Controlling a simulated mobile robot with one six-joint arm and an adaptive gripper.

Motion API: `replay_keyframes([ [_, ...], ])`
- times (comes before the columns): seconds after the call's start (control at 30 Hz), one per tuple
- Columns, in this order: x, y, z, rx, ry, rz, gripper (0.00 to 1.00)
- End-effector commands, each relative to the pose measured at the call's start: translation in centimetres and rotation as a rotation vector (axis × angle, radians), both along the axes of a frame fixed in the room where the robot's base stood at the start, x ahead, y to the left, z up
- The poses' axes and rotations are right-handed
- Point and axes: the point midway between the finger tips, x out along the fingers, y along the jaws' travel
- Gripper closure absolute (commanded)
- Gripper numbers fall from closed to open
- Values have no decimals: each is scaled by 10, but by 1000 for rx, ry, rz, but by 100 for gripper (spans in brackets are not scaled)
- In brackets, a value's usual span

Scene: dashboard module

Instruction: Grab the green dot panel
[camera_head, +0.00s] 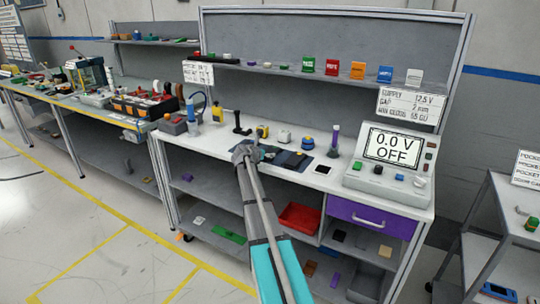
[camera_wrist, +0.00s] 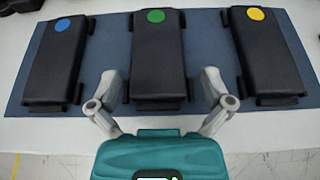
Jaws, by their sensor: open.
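The green dot panel (camera_wrist: 158,58) is a black block with a green dot near its far end. It lies on a dark blue mat (camera_wrist: 205,45) in the wrist view, between a blue dot panel (camera_wrist: 57,60) on the left and a yellow dot panel (camera_wrist: 268,58) on the right. My gripper (camera_wrist: 160,88) is open and empty, its fingers apart on either side of the green dot panel's near end. In the head view my gripper (camera_head: 246,153) is over the workbench and hides part of the mat; the dots cannot be told apart there.
A joystick (camera_head: 237,122), a yellow device (camera_head: 262,131) and a white round object (camera_head: 285,136) stand behind the mat. A console (camera_head: 388,168) reading 0.0 V OFF stands at the right. The white bench top in front of the mat is clear.

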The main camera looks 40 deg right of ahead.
Motion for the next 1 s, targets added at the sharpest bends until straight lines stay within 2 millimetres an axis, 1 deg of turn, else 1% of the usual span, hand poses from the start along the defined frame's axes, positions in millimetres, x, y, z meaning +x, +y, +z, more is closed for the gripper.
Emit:
replay_keyframes([
  [0.2, 14, -21, -12, 0, 0, 0, 0],
  [0.4, 18, -35, -17, 0, 1, 0, 0],
  [1.0, 18, -36, -17, 0, 1, 0, 0],
])
